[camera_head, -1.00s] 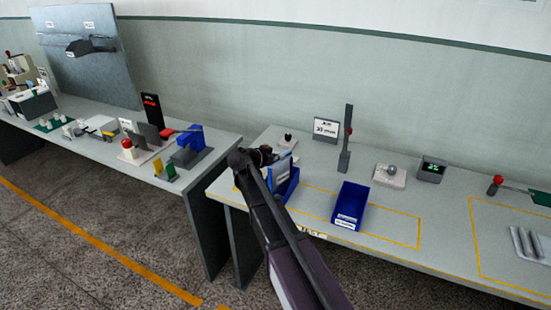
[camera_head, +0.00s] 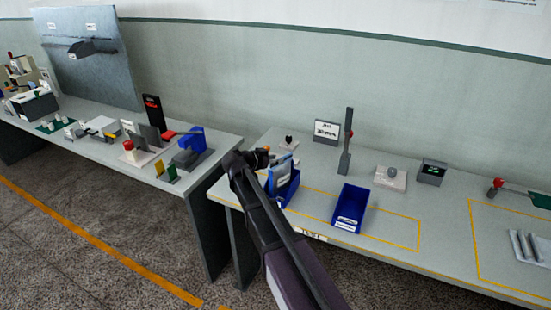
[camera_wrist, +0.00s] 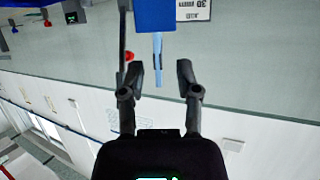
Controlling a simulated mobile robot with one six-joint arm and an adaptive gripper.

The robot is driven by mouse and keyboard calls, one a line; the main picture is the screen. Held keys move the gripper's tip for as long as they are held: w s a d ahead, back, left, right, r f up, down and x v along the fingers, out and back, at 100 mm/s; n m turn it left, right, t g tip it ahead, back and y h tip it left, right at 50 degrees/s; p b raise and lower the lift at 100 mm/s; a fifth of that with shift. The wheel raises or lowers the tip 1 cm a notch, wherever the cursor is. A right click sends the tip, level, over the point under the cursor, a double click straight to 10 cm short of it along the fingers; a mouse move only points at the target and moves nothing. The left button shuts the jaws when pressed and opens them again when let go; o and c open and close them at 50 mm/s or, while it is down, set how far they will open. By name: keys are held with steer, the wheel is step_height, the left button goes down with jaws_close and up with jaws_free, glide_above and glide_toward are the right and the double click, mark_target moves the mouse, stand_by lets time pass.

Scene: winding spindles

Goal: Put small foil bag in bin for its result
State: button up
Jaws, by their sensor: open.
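A pale blue-grey flat piece that looks like the small foil bag (camera_head: 282,171) stands upright in the left blue bin (camera_head: 284,196), its top above the rim. In the wrist view the bag (camera_wrist: 158,46) shows edge-on as a thin pale strip against the blue bin (camera_wrist: 155,16). My gripper (camera_wrist: 159,68) is open, its fingers apart on either side of the line of the bag, with nothing between the tips. In the head view my gripper (camera_head: 256,156) is up and left of the left bin, partly hidden by my arm.
A second blue bin (camera_head: 350,208), apparently empty, stands to the right inside a yellow outline. Behind are a sign (camera_head: 326,131), a tall grey post (camera_head: 346,142), a white block with a ball (camera_head: 390,177) and a small display (camera_head: 432,172). A gap separates the two tables.

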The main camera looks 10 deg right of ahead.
steer(key=p+v, duration=0.3)
steer(key=v, duration=0.6)
steer(key=shift+s+a+r, duration=0.1)
steer(key=shift+a, duration=0.05)
stand_by(0.4)
steer(key=s+d+f+n+g+y, duration=0.5)
steer(key=s+d+f, duration=0.35)
steer(key=s, duration=0.35)
steer(key=s+f+n+g+y, duration=0.2)
steer(key=s+n+y, duration=0.4)
steer(key=s, duration=0.5)
steer(key=shift+s+f+n+y, duration=0.3)
steer(key=shift+s+f+n, duration=0.1)
steer(key=shift+f, duration=0.1)
